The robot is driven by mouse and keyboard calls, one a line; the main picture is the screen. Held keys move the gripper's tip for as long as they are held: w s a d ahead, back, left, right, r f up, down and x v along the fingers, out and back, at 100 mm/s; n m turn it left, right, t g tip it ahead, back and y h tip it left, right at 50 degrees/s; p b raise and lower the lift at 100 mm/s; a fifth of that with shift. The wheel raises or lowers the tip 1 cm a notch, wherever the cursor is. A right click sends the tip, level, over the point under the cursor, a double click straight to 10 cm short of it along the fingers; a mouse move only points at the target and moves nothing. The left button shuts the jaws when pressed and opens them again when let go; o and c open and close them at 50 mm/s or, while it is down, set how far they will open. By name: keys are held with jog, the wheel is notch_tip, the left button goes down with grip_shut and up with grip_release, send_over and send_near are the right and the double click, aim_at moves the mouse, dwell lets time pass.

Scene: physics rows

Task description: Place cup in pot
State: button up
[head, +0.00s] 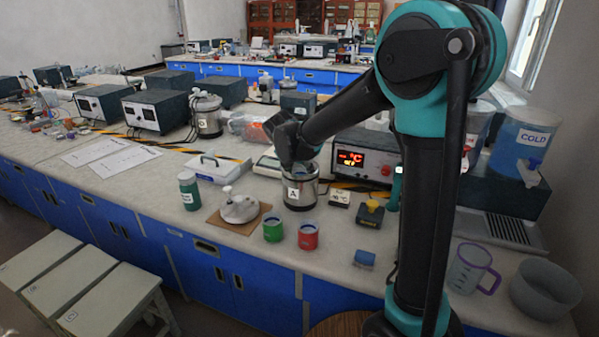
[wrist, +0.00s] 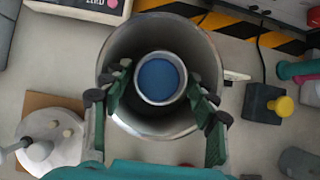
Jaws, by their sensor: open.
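The pot is a shiny metal cylinder marked "A" (head: 299,195), upright on the bench; its wide mouth and inner wall show in the wrist view (wrist: 180,38). The cup, round with a pale metallic rim and blue inside (wrist: 158,78), is within the pot's mouth outline, apart from the inner walls as seen from above. My gripper (wrist: 158,97) is open over the pot, one finger on each side of the cup with gaps between. In the head view my gripper (head: 296,160) is right above the pot and the cup is hidden. I cannot tell the cup's depth.
A green cup (head: 273,230) and a red cup (head: 308,237) stand in front of the pot. A grey lid with a knob (head: 240,207) lies on a brown board to the left. A yellow-knobbed block (head: 370,214) and a lit control box (head: 362,165) are to the right.

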jog(key=v, duration=1.2)
jog(key=shift+r, duration=0.2)
